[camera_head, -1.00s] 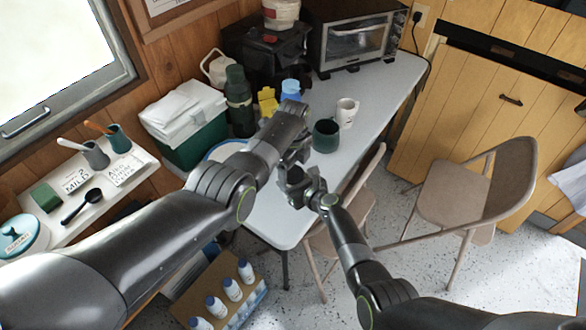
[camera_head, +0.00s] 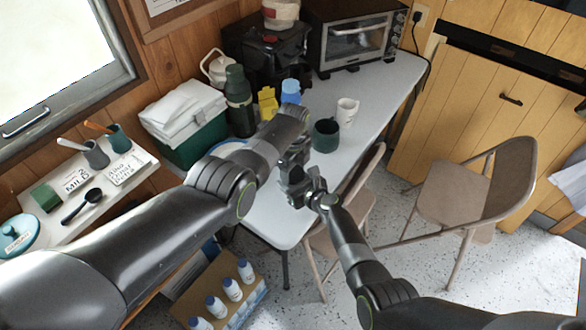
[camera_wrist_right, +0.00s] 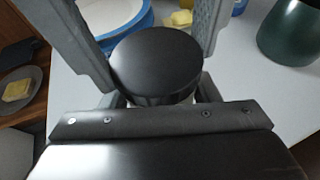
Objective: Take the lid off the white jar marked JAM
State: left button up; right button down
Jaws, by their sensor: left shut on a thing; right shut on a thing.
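In the right wrist view a round black lid (camera_wrist_right: 157,62) sits between the fingers of my right gripper (camera_wrist_right: 150,45), which is shut on it. A little white shows just under the lid's edge; the rest of the jar and any JAM marking are hidden. In the head view my left gripper (camera_head: 293,158) and right gripper (camera_head: 296,183) are close together above the near edge of the table. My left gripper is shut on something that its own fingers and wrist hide. I cannot tell whether the lid is apart from the jar.
The white table (camera_head: 375,95) carries a dark green mug (camera_head: 325,136), a white mug (camera_head: 347,111), a blue cup (camera_head: 290,92), a green flask (camera_head: 238,95) and a toaster oven (camera_head: 355,42). A folding chair (camera_head: 345,215) stands close at the table's front edge.

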pick_arm(q)
jog(key=shift+n, duration=1.7)
jog(key=o, duration=1.1)
jog(key=shift+r, duration=2.25)
jog(key=shift+c, duration=0.5)
jog(key=shift+r+m, duration=0.8)
jog(key=shift+r, duration=0.1)
jog(key=shift+r+m, duration=0.65)
jog(key=shift+m, duration=0.25)
jog(key=shift+f, duration=3.8)
